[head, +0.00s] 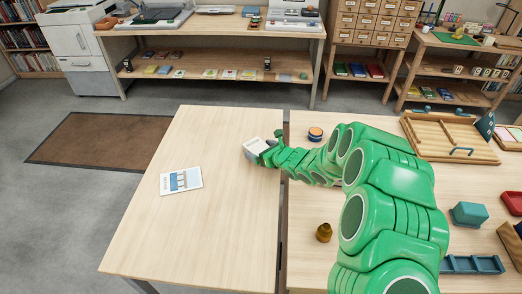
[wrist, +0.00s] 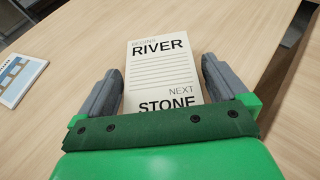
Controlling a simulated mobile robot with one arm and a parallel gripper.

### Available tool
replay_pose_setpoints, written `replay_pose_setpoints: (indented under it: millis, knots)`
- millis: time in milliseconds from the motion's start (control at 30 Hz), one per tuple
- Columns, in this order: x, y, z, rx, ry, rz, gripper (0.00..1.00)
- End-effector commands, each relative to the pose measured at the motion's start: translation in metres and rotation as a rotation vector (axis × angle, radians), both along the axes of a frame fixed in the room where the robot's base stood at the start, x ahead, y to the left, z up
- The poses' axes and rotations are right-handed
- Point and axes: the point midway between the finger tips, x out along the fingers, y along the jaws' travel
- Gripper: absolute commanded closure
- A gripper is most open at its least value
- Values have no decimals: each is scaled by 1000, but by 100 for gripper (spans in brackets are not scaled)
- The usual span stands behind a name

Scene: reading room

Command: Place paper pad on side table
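The paper pad (head: 256,146) is a small cream block with printed lines and the words RIVER and STONE, seen close in the wrist view (wrist: 160,72). The near end of the pad is hidden by my gripper. The pad is over the right edge area of the pale wooden table on the left (head: 205,235), likely the side table. I cannot tell whether the pad touches the tabletop.
A blue and white booklet (head: 181,180) lies on the left table. A narrow gap separates it from the right table (head: 305,220), which bears a brown knob-like piece (head: 324,232), a round tin (head: 315,134), a wooden tray (head: 450,138) and boxes. The left table's front is clear.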

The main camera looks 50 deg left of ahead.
Motion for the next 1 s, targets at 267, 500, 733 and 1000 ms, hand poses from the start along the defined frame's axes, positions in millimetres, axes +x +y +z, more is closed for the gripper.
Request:
replay_pose_setpoints:
  millis: [267, 500, 733, 1000]
  knots:
    - [1, -4, 4, 0, 1, -1, 0]
    - [1, -27, 16, 4, 0, -2, 0]
    - [1, -55, 26, 3, 1, -2, 0]
    - [1, -89, 40, 2, 3, -3, 0]
